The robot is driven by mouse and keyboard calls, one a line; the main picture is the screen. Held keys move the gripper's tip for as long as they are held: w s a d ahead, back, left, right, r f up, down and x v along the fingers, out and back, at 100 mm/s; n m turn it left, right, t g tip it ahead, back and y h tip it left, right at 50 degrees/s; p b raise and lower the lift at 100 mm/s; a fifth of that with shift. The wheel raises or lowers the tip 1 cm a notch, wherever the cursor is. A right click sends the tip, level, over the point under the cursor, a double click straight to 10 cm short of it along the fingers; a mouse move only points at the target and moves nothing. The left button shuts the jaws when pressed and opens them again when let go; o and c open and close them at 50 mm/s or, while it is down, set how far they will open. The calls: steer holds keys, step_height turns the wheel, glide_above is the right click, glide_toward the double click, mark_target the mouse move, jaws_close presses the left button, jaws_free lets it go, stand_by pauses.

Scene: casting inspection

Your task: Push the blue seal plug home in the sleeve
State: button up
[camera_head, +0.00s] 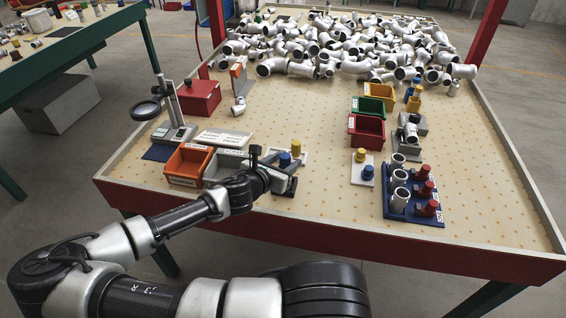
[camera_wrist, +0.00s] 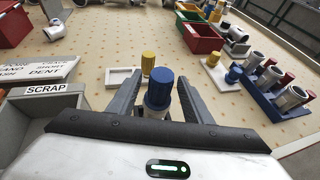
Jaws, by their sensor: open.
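A blue plug (camera_wrist: 161,86) stands between the two fingers of my gripper (camera_wrist: 159,82) in the wrist view. A grey, sleeve-like part (camera_wrist: 153,112) shows just below it; how deep the plug sits cannot be told. The fingers are open, with a visible gap on the right of the plug. In the head view the blue plug (camera_head: 285,159) stands beside my gripper (camera_head: 278,174), whose fingers are partly hidden. Another blue plug (camera_head: 368,172) is on a white plate to the right. Silver sleeves (camera_head: 398,178) stand in a blue rack.
A yellow plug (camera_head: 296,147) stands just behind the blue one. The grey scrap bin (camera_wrist: 42,112) is close on my left, beside an orange bin (camera_head: 187,165). Red plugs (camera_head: 424,172) stand in the blue rack (camera_head: 430,217). The board between gripper and rack is mostly clear.

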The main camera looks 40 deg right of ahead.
steer(key=p+v, duration=0.1)
steer(key=v, duration=1.6)
steer(key=shift+a+p, duration=0.2)
steer(key=shift+p, duration=0.15)
steer(key=shift+s, duration=0.15)
